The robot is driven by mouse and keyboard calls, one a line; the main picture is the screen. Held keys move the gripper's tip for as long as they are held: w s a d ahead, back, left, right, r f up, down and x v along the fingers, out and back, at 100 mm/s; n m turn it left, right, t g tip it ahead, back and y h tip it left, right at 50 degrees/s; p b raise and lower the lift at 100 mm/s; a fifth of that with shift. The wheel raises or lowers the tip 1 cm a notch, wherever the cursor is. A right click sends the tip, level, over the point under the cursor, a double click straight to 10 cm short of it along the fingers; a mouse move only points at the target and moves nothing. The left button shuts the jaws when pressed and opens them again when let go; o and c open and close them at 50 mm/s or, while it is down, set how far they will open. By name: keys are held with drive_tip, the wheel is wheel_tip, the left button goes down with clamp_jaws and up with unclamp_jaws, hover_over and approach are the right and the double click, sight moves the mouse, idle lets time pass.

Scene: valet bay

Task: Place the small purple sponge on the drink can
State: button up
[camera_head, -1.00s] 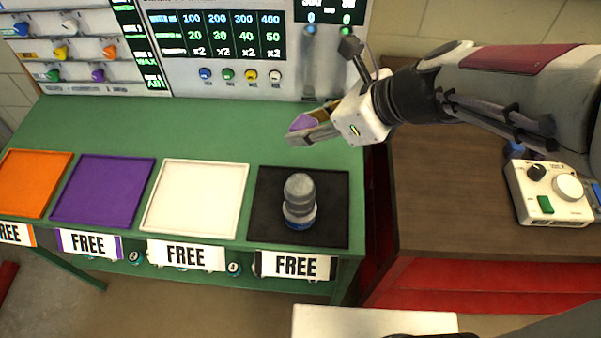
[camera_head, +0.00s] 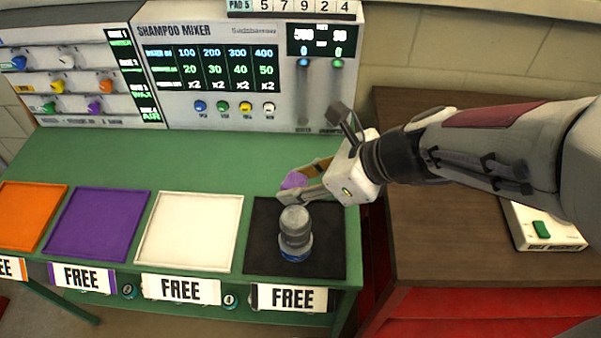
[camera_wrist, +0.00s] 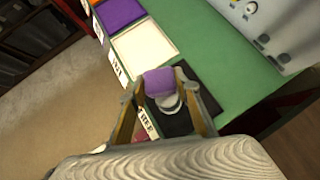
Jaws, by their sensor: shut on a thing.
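My gripper (camera_head: 297,190) is shut on the small purple sponge (camera_head: 293,180), which it holds in the air above the back part of the black tray (camera_head: 333,262). In the wrist view the sponge (camera_wrist: 158,82) sits between the two fingertips. A grey can-like object with a blue band, the drink can (camera_head: 295,229), stands upright on the black tray, just below and in front of the sponge in the head view. In the wrist view the can (camera_wrist: 168,102) is partly hidden behind the sponge. A gap shows between sponge and can in the head view.
White (camera_head: 190,228), purple (camera_head: 97,225) and orange (camera_head: 27,215) trays lie empty to the left on the green table (camera_head: 180,150). The shampoo mixer panel (camera_head: 215,75) stands behind. A brown-topped cabinet (camera_head: 440,230) with a white control box (camera_head: 543,230) is at the right.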

sight(299, 217)
drive_tip(key=shift+f, duration=2)
drive_tip(key=shift+f, duration=0.15)
drive_tip(key=shift+f, duration=1.75)
drive_tip(key=shift+f, duration=0.1)
drive_tip(key=o, duration=0.9)
drive_tip(key=shift+c, duration=0.2)
drive_tip(key=shift+v, duration=0.8)
drive_tip(key=v, duration=1)
drive_tip(key=shift+r, duration=0.25)
